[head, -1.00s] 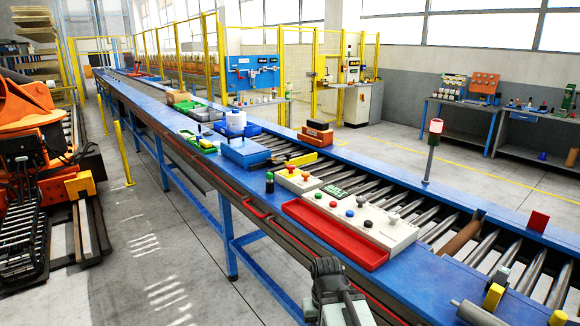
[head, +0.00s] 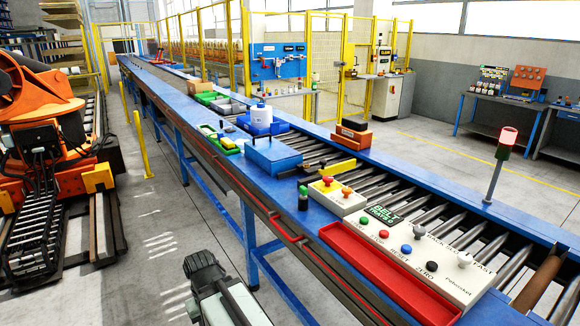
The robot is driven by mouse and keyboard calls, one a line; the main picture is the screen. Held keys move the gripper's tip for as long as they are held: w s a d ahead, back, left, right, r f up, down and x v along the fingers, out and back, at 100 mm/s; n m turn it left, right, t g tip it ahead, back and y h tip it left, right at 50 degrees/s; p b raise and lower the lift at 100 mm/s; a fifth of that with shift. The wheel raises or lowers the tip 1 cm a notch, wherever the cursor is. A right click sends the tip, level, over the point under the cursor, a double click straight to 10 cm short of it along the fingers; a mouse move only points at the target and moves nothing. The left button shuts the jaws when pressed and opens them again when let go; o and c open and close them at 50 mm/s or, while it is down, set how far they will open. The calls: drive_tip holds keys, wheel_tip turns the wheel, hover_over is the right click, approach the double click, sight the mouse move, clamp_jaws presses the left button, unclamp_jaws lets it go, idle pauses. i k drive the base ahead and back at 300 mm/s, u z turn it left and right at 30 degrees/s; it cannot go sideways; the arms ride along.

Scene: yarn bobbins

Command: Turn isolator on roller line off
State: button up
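The roller line (head: 440,207) runs away from me along a blue-framed table. I cannot tell which control is the isolator; no such label is legible. The dark end of my arm, with my gripper (head: 205,270), is at the bottom, left of the line and apart from both panels. Its fingers cannot be made out.
A red tray (head: 385,268) lies along the panel's near side. A lamp post (head: 496,170) stands beyond the rollers. A dark bottle-like item (head: 303,198) and a blue box (head: 271,155) sit left of the small box. Open floor (head: 150,285) lies left of the line.

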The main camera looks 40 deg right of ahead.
sight(327, 179)
drive_tip(key=u, duration=0.35)
drive_tip(key=i, duration=1.95)
drive_tip(key=z, duration=0.55)
